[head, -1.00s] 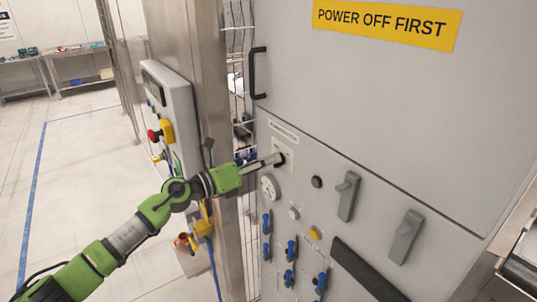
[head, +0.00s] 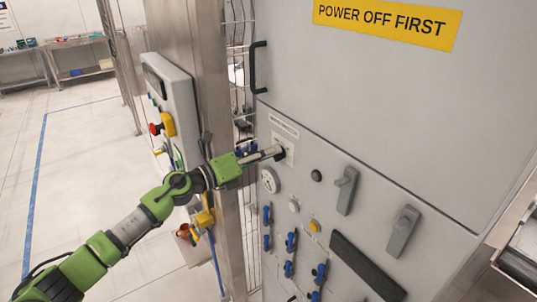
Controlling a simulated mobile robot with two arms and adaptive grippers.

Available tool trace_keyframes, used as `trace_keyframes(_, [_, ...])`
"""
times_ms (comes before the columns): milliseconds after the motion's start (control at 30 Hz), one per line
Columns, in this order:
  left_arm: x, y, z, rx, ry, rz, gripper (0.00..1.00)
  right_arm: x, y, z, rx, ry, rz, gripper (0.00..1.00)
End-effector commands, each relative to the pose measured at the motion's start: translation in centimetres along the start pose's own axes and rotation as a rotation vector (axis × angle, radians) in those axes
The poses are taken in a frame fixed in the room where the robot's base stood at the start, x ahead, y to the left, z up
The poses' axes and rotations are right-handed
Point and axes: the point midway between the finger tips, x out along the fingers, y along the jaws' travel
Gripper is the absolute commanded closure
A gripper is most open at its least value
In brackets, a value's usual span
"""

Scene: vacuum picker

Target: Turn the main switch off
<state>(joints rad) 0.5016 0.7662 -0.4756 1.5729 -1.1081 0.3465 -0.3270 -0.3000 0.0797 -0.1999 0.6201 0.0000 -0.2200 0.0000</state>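The main switch (head: 281,152) is a small dark handle on a pale plate, under a white label strip, at the upper left of the grey cabinet's lower panel. My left gripper (head: 272,154), on the green arm, reaches in from the left with its narrow grey fingers at the switch. The fingertips overlap the handle in the picture and hide part of it. I cannot tell whether they grip it or only touch it, nor the handle's exact angle. My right gripper is not in view.
The grey cabinet (head: 400,120) bears a yellow "POWER OFF FIRST" sign (head: 385,22). Below the switch are a round dial (head: 269,180), grey levers (head: 346,190) and several blue valves. A steel post (head: 205,90) and a control box with a red button (head: 155,129) stand close behind my arm.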

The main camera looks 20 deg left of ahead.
Motion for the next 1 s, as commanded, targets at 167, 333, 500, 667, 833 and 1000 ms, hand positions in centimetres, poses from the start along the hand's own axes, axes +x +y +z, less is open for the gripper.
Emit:
trace_keyframes(167, [0.0,-0.1,0.0,0.002,0.001,-0.001,0.72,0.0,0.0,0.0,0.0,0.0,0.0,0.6])
trace_keyframes(333, [-0.1,0.1,-0.2,0.002,0.006,0.001,0.72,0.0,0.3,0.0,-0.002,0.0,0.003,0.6])
trace_keyframes(500, [-1.6,0.2,-0.3,0.002,0.007,0.003,0.72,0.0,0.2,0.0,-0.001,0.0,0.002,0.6])
trace_keyframes(667, [-4.3,0.2,-0.3,0.001,0.006,0.003,0.72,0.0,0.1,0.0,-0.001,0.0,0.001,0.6])
trace_keyframes(833, [-7.3,0.1,-0.2,0.002,0.004,0.003,0.72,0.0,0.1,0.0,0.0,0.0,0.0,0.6])
trace_keyframes(1000, [-9.7,0.1,-0.1,0.002,0.002,0.002,0.72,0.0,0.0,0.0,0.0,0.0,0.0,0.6])
